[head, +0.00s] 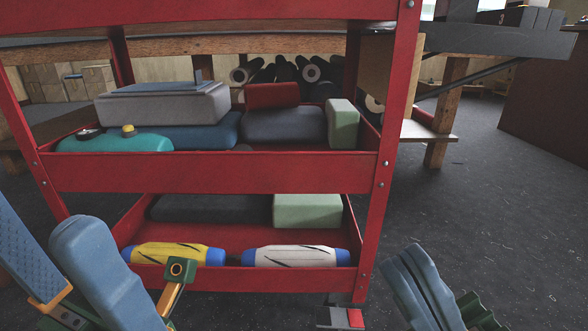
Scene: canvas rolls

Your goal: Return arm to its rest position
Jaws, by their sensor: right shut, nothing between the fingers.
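My right gripper (411,268) shows at the lower right, in front of the floor beside the red cart. Its blue fingers lie together with a dark seam between them, shut and empty. It stands apart from the cart in the picture. At the lower left are blue parts of my left arm (100,270) in front of the cart's left side. The rest of both arms is cut off by the frame.
The red cart (230,172) fills the middle. Its upper shelf holds grey, blue, teal and green bundles; the lower shelf holds a yellow roll (165,253) and a white roll (297,256). A grey-topped workbench (500,42) stands behind right. Floor (480,180) on the right is clear.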

